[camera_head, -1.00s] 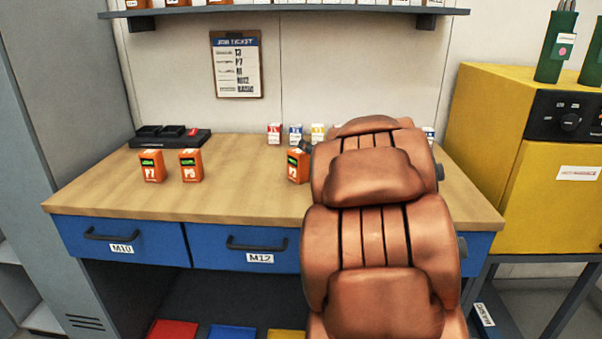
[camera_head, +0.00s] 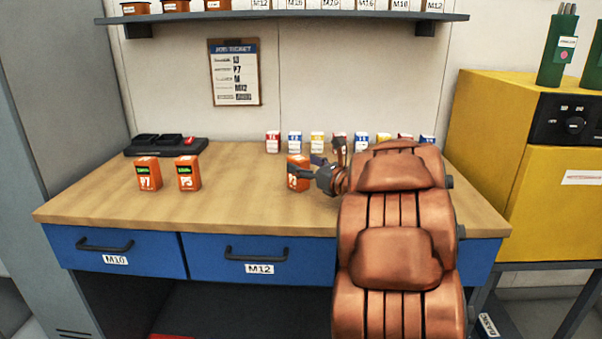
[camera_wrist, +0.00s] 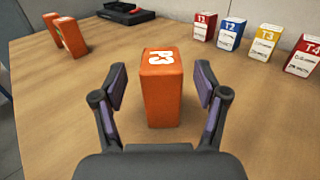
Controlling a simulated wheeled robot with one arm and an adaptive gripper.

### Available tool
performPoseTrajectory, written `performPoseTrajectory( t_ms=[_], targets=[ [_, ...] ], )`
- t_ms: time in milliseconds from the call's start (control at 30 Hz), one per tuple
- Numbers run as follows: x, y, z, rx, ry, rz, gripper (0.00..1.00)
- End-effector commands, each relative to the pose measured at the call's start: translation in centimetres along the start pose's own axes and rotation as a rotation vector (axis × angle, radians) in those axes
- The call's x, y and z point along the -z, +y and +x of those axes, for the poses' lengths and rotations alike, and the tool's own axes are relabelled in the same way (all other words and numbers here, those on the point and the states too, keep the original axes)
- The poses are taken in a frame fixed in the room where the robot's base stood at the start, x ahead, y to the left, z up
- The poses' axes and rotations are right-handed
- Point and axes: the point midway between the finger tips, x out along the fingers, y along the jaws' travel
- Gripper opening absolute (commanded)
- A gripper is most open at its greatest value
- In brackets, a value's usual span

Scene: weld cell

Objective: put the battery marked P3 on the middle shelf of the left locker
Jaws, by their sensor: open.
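An orange battery (camera_head: 298,173), whose mark looks like P3, stands upright on the workbench. In the wrist view this battery (camera_wrist: 162,90) stands just ahead of my palm, between my spread fingers, with gaps on both sides. My gripper (camera_head: 316,167) is open and low over the bench, at the battery's right side in the head view. The fingers of my gripper (camera_wrist: 161,88) show at both sides in the wrist view. A grey metal locker side (camera_head: 50,130) stands at the far left; its middle shelf cannot be made out.
Two more orange batteries, P7 (camera_head: 148,174) and one that looks like P5 (camera_head: 188,173), stand left. A black charger (camera_head: 165,145) lies behind them. Several small labelled boxes (camera_head: 295,142) line the back of the wooden workbench (camera_head: 240,205). A yellow machine (camera_head: 550,200) stands right.

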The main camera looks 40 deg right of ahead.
Motion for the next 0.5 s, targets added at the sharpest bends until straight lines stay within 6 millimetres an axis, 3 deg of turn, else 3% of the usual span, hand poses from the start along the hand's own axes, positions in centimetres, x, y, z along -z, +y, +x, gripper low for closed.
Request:
performPoseTrajectory(
  t_ms=[500],
  targets=[
    [0.1,-0.3,4.8,0.003,0.002,0.003,0.73]
  ],
)
